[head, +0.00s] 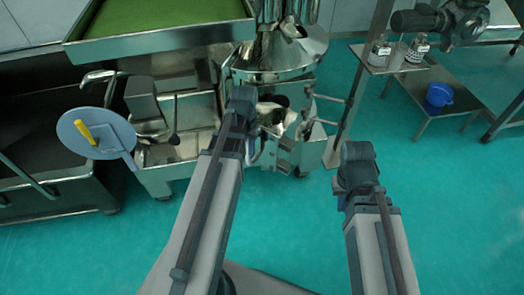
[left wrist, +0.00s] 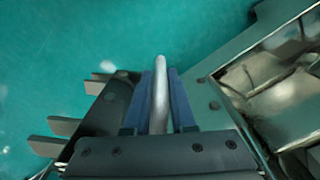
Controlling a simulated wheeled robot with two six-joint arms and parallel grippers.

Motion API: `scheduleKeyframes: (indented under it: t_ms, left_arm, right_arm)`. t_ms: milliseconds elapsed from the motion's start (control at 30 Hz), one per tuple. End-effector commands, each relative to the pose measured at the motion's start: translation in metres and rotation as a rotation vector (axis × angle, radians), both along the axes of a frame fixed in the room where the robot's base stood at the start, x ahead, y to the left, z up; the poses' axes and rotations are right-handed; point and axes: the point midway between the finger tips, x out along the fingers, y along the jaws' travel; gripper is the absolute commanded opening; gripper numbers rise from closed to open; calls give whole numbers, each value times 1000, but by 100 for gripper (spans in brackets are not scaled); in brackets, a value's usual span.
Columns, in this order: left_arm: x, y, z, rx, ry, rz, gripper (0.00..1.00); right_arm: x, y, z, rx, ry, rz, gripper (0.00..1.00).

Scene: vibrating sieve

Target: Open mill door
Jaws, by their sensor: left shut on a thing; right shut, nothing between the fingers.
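The mill is a shiny steel machine with a cone-shaped top (head: 285,58) and a box-like lower body, in the upper middle of the head view. My left gripper (head: 243,108) is at the front of the mill's lower body. In the left wrist view its blue fingers are shut on a round metal handle bar (left wrist: 160,92), with steel mill panels (left wrist: 230,115) just to the right. My left gripper hides part of the mill front, so I cannot tell how far the door stands open. My right gripper (head: 358,165) is shut and empty, apart from the mill at its right.
A steel bench with a round grey lid (head: 75,142) bearing a yellow handle stands at the left. A green-bottomed tray (head: 160,20) overhangs above. The green floor in front is clear.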

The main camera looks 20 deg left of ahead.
Motion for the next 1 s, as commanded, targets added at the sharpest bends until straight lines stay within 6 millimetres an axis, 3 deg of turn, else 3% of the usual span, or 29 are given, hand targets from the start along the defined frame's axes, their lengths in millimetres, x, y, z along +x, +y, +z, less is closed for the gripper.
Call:
scheduleKeyframes:
  t_ms: [300, 600, 800, 1000]
  left_arm:
    - [-12, 64, 0, 0, 0, -290, 0]
    - [-8, 117, 0, 0, -1, -546, 0]
    - [-1, 141, 0, -1, -2, -671, 0]
    - [4, 155, 0, -1, -2, -664, 0]
  right_arm:
    - [0, 0, 0, 0, 0, 0, 0]
    - [0, 0, 0, 0, 0, 0, 0]
    - [0, 0, 0, 0, 0, 0, 0]
    - [0, 0, 0, 0, 0, 0, 0]
